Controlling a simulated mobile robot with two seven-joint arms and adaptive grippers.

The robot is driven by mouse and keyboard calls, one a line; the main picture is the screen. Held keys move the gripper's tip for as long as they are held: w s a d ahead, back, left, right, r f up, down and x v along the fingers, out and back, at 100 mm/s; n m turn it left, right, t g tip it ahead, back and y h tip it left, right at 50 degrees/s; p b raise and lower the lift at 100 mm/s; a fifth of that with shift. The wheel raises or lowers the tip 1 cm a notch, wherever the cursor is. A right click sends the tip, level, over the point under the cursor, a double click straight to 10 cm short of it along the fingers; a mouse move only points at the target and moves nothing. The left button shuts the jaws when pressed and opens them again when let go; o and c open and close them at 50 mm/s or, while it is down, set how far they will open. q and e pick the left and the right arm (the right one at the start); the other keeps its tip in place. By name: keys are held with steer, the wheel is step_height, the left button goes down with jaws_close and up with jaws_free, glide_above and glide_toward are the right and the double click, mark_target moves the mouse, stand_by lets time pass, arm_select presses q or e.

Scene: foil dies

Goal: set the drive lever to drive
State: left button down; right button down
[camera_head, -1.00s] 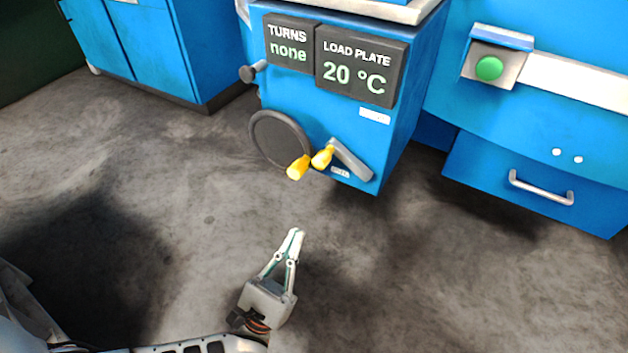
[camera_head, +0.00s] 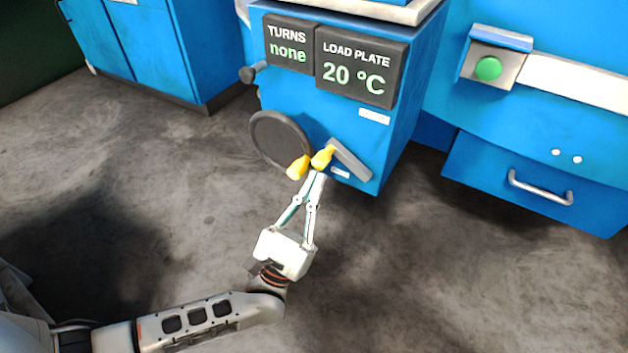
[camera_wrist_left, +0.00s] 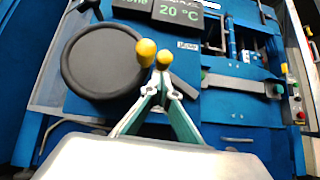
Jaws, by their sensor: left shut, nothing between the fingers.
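The drive lever is a grey arm (camera_head: 350,162) with a yellow knob (camera_head: 322,157) at its upper left end, on the front of the blue machine. Its knob also shows in the left wrist view (camera_wrist_left: 164,60), just beyond my fingertips. A dark round handwheel (camera_head: 280,139) with its own yellow handle (camera_head: 298,167) sits to the left of the lever. My left gripper (camera_head: 316,177) is shut and empty, with its tips just below the lever knob; I cannot tell whether they touch it. My right gripper is not in view. A small label (camera_head: 340,173) below the lever is too small to read.
Displays above read TURNS none (camera_head: 288,46) and LOAD PLATE 20 °C (camera_head: 358,68). A small dark knob (camera_head: 250,73) sticks out at the machine's left. A green button (camera_head: 488,68) and a drawer handle (camera_head: 540,188) are to the right. The floor below is clear.

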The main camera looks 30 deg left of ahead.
arm_select(q)
steer(key=shift+r, duration=0.4)
steer(key=m+h, duration=0.2)
steer(key=m+g+h+p, duration=0.1)
steer(key=m+h, duration=0.1)
steer(key=m, duration=0.1)
steer(key=r+m+g+h+p, duration=0.1)
steer(key=m+h, duration=0.1)
steer(key=shift+d+h, duration=0.1)
steer(key=shift+h, duration=0.2)
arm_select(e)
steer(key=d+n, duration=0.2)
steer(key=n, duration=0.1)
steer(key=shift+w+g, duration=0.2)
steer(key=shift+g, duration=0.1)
